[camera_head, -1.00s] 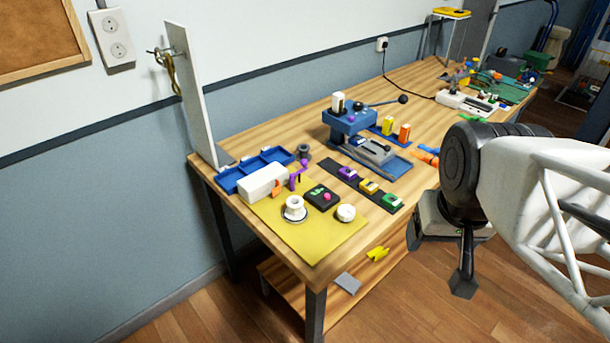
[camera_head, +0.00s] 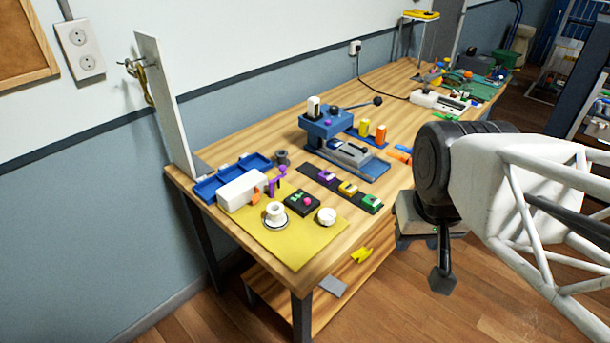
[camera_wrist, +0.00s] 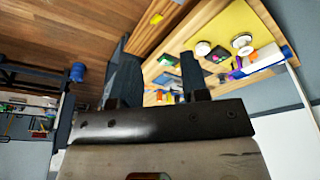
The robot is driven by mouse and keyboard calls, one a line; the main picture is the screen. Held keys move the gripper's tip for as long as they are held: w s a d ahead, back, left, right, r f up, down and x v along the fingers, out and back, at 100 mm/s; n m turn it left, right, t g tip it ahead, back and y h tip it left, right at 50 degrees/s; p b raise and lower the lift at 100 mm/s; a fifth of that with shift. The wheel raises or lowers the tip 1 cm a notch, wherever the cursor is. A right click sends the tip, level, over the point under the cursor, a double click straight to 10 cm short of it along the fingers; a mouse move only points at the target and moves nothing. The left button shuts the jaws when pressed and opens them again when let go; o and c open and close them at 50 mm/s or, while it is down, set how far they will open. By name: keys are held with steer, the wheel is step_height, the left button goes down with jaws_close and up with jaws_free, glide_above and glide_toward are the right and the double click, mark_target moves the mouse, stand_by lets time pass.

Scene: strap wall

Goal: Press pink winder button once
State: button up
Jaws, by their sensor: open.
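The winder is a small black box (camera_head: 300,204) with a green display and a pink button (camera_head: 308,201) on top. It sits on a yellow mat (camera_head: 300,247) at the near left end of the workbench. The black box also shows, small and tilted, in the wrist view (camera_wrist: 217,54). My gripper (camera_head: 441,275) hangs in the air to the right of the bench front, well apart from the winder. In the wrist view my gripper (camera_wrist: 160,70) has its two dark fingers spread with nothing held between them.
Beside the winder are a white spool (camera_head: 276,213), a white round knob (camera_head: 326,216), a white box (camera_head: 241,189) and a purple part (camera_head: 278,178). A dark strip (camera_head: 323,176) with coloured pieces and a blue press (camera_head: 326,122) stand behind. A tall white panel rises at left.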

jaws_close()
stand_by(1.4)
